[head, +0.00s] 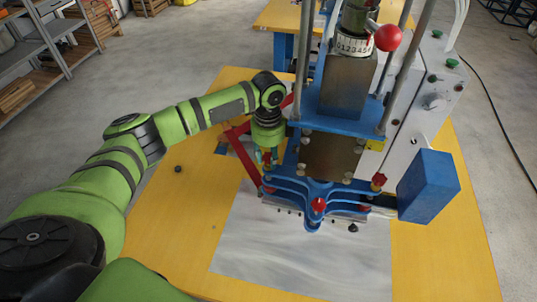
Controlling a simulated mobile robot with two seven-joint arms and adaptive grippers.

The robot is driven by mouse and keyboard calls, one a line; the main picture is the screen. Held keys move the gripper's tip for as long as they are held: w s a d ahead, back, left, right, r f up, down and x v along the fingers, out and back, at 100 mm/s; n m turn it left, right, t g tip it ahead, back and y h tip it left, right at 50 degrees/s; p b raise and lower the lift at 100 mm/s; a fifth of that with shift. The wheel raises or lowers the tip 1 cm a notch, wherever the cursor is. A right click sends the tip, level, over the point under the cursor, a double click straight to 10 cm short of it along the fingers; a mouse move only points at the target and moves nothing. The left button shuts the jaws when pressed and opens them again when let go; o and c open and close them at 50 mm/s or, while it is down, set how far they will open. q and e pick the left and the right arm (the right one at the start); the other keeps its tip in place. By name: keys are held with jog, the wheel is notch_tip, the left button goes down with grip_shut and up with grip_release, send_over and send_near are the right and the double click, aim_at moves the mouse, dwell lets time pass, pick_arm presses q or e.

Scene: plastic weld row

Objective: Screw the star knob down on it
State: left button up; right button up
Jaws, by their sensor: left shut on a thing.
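My left gripper (267,161) points down at the left side of the blue welding press. It is shut on what seems to be the star knob, which the fingers hide almost wholly. Whether the knob sits on a thread there cannot be told. A like red star knob (378,180) stands upright at the right side of the blue clamp plates (290,188). My right gripper is not in view.
The press stands on a yellow table (165,222) with a grey sheet (290,262) in front. A blue block (429,186) juts out at the right. Steel rods (305,50) rise close to my left wrist.

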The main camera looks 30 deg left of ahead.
pick_arm(q)
jog(key=m, duration=0.7)
jog(key=shift+m, duration=0.4)
jog(key=m, duration=0.8)
jog(key=shift+w+m, duration=0.1)
jog(key=shift+m, duration=0.3)
jog(key=o, duration=0.9)
